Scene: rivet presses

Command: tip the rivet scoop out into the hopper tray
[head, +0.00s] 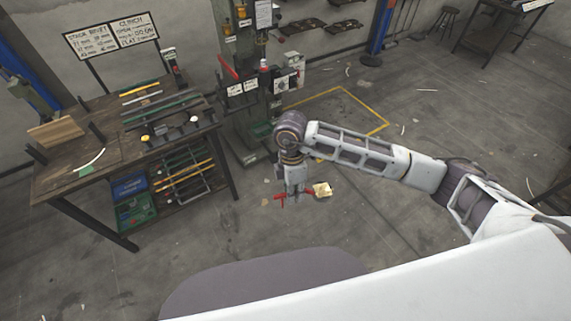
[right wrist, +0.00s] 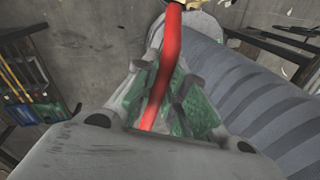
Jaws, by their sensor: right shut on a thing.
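My right gripper (head: 294,194) is in the middle of the head view, pointing down above the floor. It is shut on the red handle of the rivet scoop (head: 322,190), whose pale, yellowish head sticks out to the right of the fingers. In the right wrist view the red handle (right wrist: 166,62) runs between the green finger pads, and the scoop head is mostly out of frame at the top. I cannot tell how full it is. A green tray (head: 261,131) on the press may be the hopper tray. My left gripper is not in view.
The green rivet press (head: 248,95) stands behind my right gripper. A wooden workbench (head: 85,185) with bars on top and blue and green bins below is at left. Floor with scattered scraps is open to the right, around a yellow marked line (head: 365,103).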

